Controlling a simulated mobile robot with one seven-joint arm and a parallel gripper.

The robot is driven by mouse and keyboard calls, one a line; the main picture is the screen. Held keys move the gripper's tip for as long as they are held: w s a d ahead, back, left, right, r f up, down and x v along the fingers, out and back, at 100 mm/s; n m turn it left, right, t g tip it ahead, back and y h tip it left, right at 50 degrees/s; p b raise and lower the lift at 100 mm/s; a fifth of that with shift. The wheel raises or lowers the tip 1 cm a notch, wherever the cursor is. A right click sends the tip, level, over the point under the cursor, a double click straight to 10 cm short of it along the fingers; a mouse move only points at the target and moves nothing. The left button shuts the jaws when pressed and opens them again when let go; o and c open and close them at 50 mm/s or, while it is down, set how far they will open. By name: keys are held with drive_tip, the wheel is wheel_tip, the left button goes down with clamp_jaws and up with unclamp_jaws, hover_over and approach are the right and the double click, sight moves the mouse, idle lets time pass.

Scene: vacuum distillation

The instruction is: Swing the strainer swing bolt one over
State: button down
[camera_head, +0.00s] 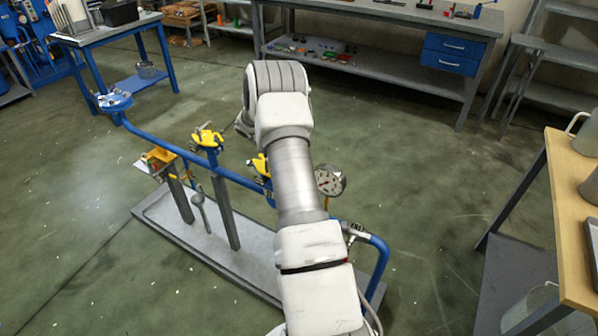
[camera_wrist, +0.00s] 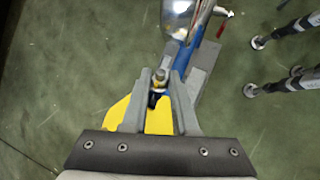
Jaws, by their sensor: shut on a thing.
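In the wrist view my gripper (camera_wrist: 160,82) has its two grey fingers on either side of a small upright bolt with a brass-coloured nut (camera_wrist: 160,76), which I take for the strainer swing bolt. The fingers are shut on it. A yellow body (camera_wrist: 117,112) lies below and beside the fingers, partly covered by them. In the head view a blue pipe run with yellow fittings (camera_head: 207,138) stands on a grey base. My arm hides part of the run, and the bolt cannot be made out there.
The grey base plate (camera_head: 205,245) carries posts and the blue pipe (camera_head: 150,143). A wooden-topped table (camera_head: 572,215) is at the right, a workbench (camera_head: 385,12) behind. Green floor is free around the base.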

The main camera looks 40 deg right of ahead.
drive_tip(key=shift+w, duration=0.1)
drive_tip(key=c, duration=0.9)
unclamp_jaws()
drive_tip(key=shift+c, duration=0.2)
drive_tip(key=shift+r, duration=0.1)
drive_tip(key=p+v, duration=0.1)
drive_tip(key=v, duration=1.6)
drive_tip(key=shift+r+p, duration=0.15)
drive_tip(key=shift+p, duration=0.25)
